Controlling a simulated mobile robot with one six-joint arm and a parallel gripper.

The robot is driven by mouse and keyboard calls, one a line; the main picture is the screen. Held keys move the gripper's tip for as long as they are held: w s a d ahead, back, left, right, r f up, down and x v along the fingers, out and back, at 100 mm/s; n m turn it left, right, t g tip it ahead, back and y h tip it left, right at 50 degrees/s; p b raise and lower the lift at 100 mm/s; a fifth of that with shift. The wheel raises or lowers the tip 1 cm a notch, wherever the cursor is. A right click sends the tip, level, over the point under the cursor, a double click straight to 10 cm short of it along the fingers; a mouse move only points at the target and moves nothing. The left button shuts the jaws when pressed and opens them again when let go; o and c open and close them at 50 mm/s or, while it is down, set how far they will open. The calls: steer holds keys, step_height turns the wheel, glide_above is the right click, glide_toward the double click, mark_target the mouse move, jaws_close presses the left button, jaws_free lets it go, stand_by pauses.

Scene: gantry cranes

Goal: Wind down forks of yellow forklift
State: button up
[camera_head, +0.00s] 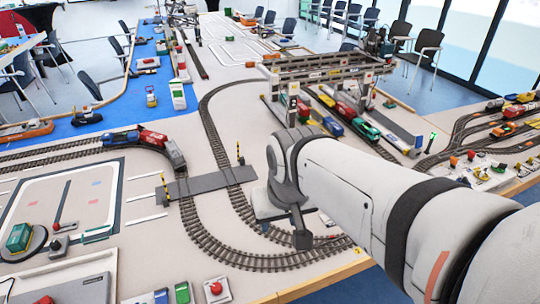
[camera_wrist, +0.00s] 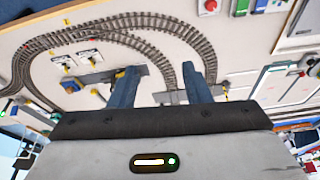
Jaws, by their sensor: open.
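I cannot identify the forklift in the wrist view. My gripper (camera_wrist: 160,70) is open and empty in the wrist view, its two dark blue fingers apart above the layout. The gripper's fingers are not clear there.
A red push button (camera_head: 216,288) sits at the front edge. Curved train track (camera_head: 205,240) runs below my arm. A red and blue train (camera_head: 150,138) stands at the left. A gantry crane (camera_head: 320,68) spans tracks behind my arm. A green and black turntable (camera_head: 20,240) is at the left.

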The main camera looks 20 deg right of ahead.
steer(key=w+d+f+m+g+b, duration=0.15)
steer(key=w+d+m, duration=0.3)
steer(key=w, duration=0.55)
steer(key=w+d+f+m+b, duration=0.25)
steer(key=w+m, duration=0.25)
steer(key=w, duration=0.5)
steer(key=w+d+f+m, duration=0.3)
steer(key=w+d+f, duration=0.1)
steer(key=w, duration=0.1)
steer(key=w+d+f+m+g+b, duration=0.1)
steer(key=w+d+f+m, duration=0.2)
steer(key=w+d+f, duration=0.1)
steer(key=w+d+f+m+b, duration=0.1)
steer(key=w+d+f+m, duration=0.2)
steer(key=w+f, duration=0.3)
steer(key=shift+w+d+m+g, duration=0.1)
steer(key=shift+d+m+g, duration=0.2)
steer(key=shift+d, duration=0.45)
step_height(320, 180, down, 8)
steer(key=shift+r+p, duration=0.15)
steer(key=shift+p, duration=0.25)
